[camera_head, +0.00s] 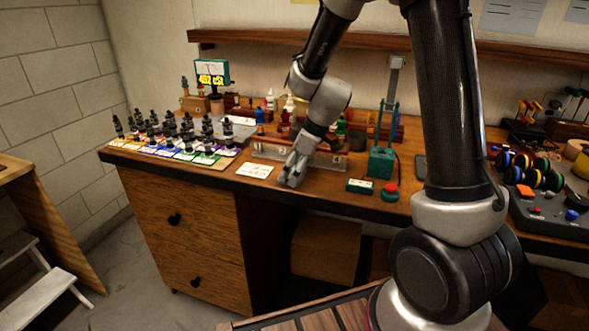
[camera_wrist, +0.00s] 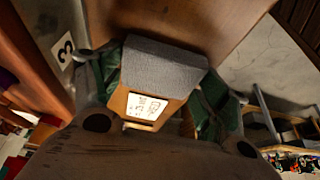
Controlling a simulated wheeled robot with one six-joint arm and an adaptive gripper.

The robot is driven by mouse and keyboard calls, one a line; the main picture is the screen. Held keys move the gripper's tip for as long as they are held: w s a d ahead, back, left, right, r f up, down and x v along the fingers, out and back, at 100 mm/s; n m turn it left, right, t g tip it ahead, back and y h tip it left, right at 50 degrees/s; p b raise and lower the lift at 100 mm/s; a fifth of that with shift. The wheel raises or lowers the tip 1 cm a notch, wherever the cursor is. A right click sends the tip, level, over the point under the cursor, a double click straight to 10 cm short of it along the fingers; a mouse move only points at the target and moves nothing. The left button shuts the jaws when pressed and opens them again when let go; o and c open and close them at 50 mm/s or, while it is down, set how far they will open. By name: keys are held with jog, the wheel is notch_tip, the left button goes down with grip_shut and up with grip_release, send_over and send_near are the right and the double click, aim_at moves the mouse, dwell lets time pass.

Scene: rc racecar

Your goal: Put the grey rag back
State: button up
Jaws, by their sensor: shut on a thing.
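In the wrist view a grey, cloth-textured block, which I take for the grey rag (camera_wrist: 163,66), sits between the fingers of my gripper (camera_wrist: 160,92). An orange-brown wooden part with a white written label (camera_wrist: 147,105) is right against it. I cannot tell whether rag and wooden part are one piece. The green finger pads press in from both sides, so my gripper is shut on it. In the head view my gripper (camera_head: 291,178) points down at the front edge of the workbench (camera_head: 225,178), and the rag cannot be made out there.
A white card (camera_head: 255,170) lies just left of my gripper. Several dark bottles (camera_head: 170,128) stand on coloured cards farther left. A green stand (camera_head: 382,160) and a red button (camera_head: 390,192) are to the right. A clear tray (camera_head: 300,156) with bottles lies behind.

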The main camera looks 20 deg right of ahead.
jog(key=o, duration=1.1)
jog(key=v, duration=1.1)
jog(key=s+d+r+m+h, duration=0.1)
jog(key=s+d+r+m, duration=0.2)
jog(key=s, duration=0.5)
jog(key=s+d+r+m+t+h, duration=0.1)
jog(key=s+d+r+m, duration=0.1)
jog(key=s+d+m, duration=0.2)
jog(key=s+d+r+m+h, duration=0.1)
jog(key=s+d+r+m, duration=0.2)
jog(key=s, duration=0.8)
jog(key=shift+s+d+r+m+h, duration=0.35)
jog(key=shift+d+m+h, duration=0.05)
jog(key=shift+d, duration=0.05)
